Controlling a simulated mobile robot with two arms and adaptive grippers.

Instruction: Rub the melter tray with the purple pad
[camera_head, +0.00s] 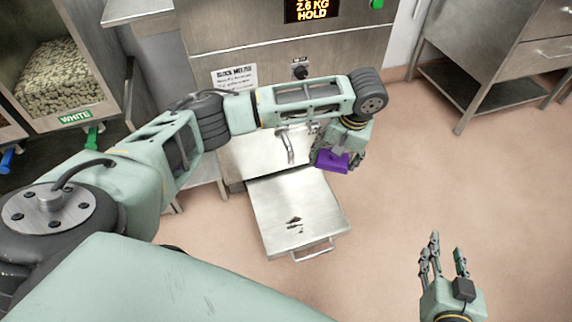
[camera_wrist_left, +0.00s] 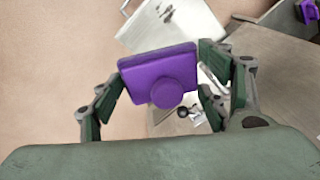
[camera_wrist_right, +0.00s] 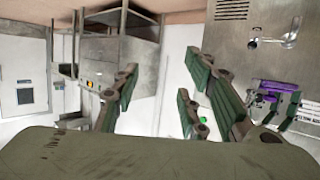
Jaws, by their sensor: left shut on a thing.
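The melter tray (camera_head: 290,205) is a flat metal drawer with a front handle, pulled out below the block melter. A dark smudge (camera_head: 294,223) lies near its front edge. My left gripper (camera_head: 335,155) is shut on the purple pad (camera_head: 332,161), above and beside the tray's back right corner, apart from the smudge. In the left wrist view the fingers grip the sides of the pad (camera_wrist_left: 160,76), its round knob facing the camera. The tray (camera_wrist_left: 150,25) shows beyond it. My right gripper (camera_head: 443,265) is open and empty over the floor at the lower right.
The block melter (camera_head: 290,45) stands behind the tray, with a tap (camera_head: 288,146) at its front. A bin of pellets labelled WHITE (camera_head: 65,85) is at the left. A metal cabinet (camera_head: 515,50) is at the back right. The floor (camera_head: 420,190) between is clear.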

